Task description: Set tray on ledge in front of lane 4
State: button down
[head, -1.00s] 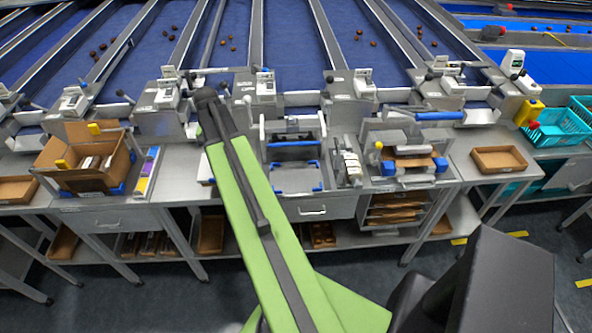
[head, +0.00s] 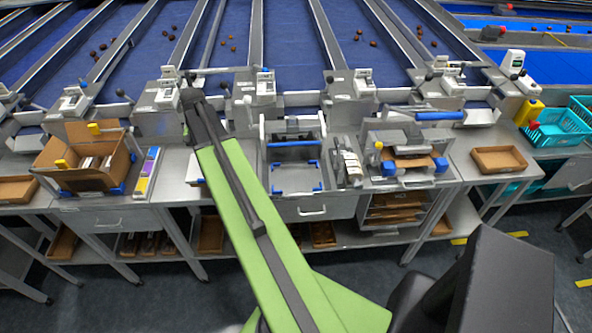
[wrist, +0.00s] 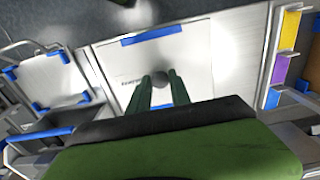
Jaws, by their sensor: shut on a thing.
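My gripper (wrist: 161,88) points down in the wrist view, its two green fingers closed on a small dark round knob (wrist: 160,79). The knob stands on a flat white panel (wrist: 195,60) with a blue strip along one edge and small dark lettering. I cannot tell whether the panel rests on the bench or hangs just above it. In the head view my arm hides the gripper and nearly all of the panel. A brown shallow tray (head: 500,149) sits on the bench at the right. Lane numbers are not legible.
A blue-cornered metal frame (head: 297,191) stands right of my arm, also at left in the wrist view (wrist: 53,82). A purple and yellow strip holder (head: 147,174) and an open carton (head: 60,152) are left of it. Lanes with dates lie behind.

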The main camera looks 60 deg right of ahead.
jog(key=shift+f+b, duration=2.65)
jog(key=c, duration=1.1)
grip_release()
jog(key=shift+r, duration=0.15)
notch_tip(320, 180, up, 9)
jog(key=p, duration=0.9)
